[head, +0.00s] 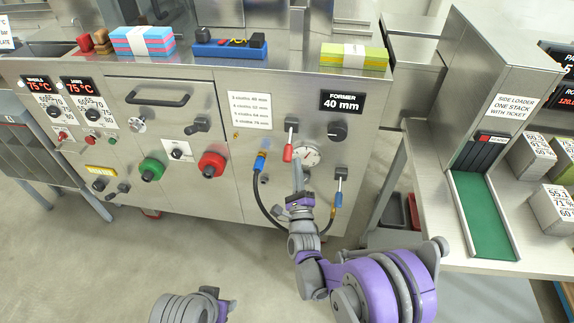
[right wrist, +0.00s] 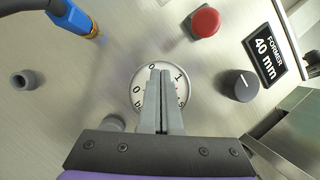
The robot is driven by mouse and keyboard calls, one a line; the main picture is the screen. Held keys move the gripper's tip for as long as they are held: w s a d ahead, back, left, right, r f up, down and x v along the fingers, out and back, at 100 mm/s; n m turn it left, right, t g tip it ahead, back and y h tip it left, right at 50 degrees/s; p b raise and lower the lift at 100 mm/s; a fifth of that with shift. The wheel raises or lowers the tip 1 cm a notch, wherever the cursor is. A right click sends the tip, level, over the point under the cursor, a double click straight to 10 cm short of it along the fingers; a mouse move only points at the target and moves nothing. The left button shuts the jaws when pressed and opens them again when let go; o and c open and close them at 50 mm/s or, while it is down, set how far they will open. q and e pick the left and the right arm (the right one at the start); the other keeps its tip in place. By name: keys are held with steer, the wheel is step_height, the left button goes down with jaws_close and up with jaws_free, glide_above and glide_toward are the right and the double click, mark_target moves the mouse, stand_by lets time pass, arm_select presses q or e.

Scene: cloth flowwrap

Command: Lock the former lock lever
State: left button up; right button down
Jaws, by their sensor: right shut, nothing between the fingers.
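A short lever with a red grip (head: 288,150), which I take to be the former lock lever, hangs down on the steel front panel below the former display. Its red end shows at the top of the right wrist view (right wrist: 205,21). My right gripper (head: 298,168) is shut and empty, just below and right of the red grip, in front of a round white gauge (head: 308,155). In the right wrist view its closed fingers (right wrist: 161,75) cover part of the gauge, apart from the red grip. Part of my left arm shows at the bottom edge; its finger state is unclear.
A black knob (head: 337,131) sits right of the lever, under the "FORMER 40 mm" display (head: 341,101). A blue hose fitting (head: 260,162) is on the left. A blue-handled lever (head: 339,182) is lower right. The side loader bench (head: 420,160) stands further right.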

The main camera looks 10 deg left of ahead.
steer(key=s+a+f+m+t+h, duration=0.2)
steer(key=s+f+m+t+h, duration=0.3)
steer(key=m, duration=0.7)
step_height(320, 180, down, 2)
steer(key=shift+s+a+f+m, duration=0.2)
steer(key=shift+s+a+m, duration=0.15)
steer(key=shift+s, duration=0.9)
